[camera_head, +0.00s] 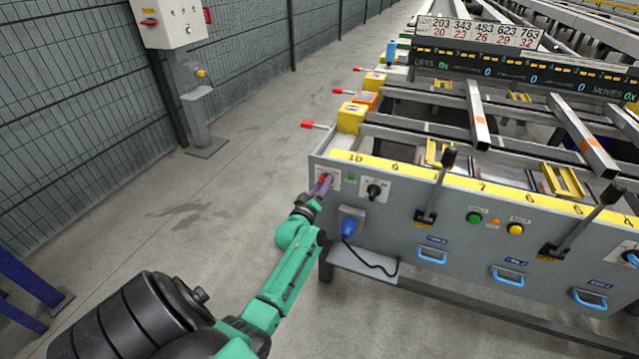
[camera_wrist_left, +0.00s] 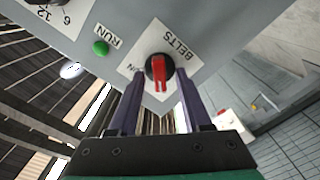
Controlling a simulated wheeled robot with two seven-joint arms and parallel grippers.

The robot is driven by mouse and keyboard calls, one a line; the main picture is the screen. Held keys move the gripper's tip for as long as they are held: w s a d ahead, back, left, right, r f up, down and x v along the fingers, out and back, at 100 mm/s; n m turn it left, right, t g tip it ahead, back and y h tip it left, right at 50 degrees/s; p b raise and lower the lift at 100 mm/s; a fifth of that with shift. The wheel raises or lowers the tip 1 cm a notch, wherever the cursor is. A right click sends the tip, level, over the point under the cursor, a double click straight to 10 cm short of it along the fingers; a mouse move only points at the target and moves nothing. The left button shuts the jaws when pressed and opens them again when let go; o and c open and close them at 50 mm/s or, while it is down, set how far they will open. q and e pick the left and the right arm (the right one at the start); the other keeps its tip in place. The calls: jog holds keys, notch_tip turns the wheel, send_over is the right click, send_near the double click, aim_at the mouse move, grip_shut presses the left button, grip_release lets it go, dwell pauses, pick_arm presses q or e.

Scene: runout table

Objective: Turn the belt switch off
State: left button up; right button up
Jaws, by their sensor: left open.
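The belt switch is a round black knob with a red handle (camera_wrist_left: 159,72) on a white plate marked BELTS (camera_wrist_left: 176,42), shown in the left wrist view. In the head view the switch (camera_head: 325,178) sits at the left end of the grey front panel, partly hidden by my gripper. My left gripper (camera_head: 322,188) is at the panel in front of it. In the wrist view its two purple fingers (camera_wrist_left: 158,90) are open, one on each side of the red handle. I cannot tell whether they touch it. My right gripper is not in view.
A green RUN lamp (camera_wrist_left: 101,48) is beside the switch. A black rotary knob (camera_head: 374,191), a blue plug (camera_head: 348,227) with a black cable, and a black lever (camera_head: 436,187) are further right on the panel. Open floor (camera_head: 220,220) lies to the left.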

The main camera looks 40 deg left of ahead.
pick_arm(q)
jog(key=p+v, duration=0.1)
jog(key=v, duration=1.3)
jog(key=shift+s+p, duration=0.25)
jog(key=shift+p, duration=0.05)
jog(key=shift+d, duration=0.1)
jog(key=s+d+f+m+g+h+p, duration=0.25)
jog(key=s+d+f+m, duration=0.2)
jog(key=f, duration=0.55)
jog(key=s+d+f+m+g+h+p, duration=0.2)
jog(key=s+d+f+m+g+h, duration=0.3)
jog(key=f, duration=0.6)
jog(key=s+d+f+m+g+p, duration=0.1)
jog(key=s+f+m+g, duration=0.1)
jog(key=s, duration=0.5)
jog(key=s+d+f+m+g+y+p, duration=0.1)
jog(key=s+f+m+g, duration=0.1)
jog(key=s+f, duration=0.3)
jog(key=s+d+f+m+g+p, duration=0.2)
jog(key=s+f+g, duration=0.2)
jog(key=s, duration=0.6)
jog(key=shift+s+f+y, duration=0.2)
jog(key=shift+s+y, duration=0.15)
jog(key=shift+s, duration=0.05)
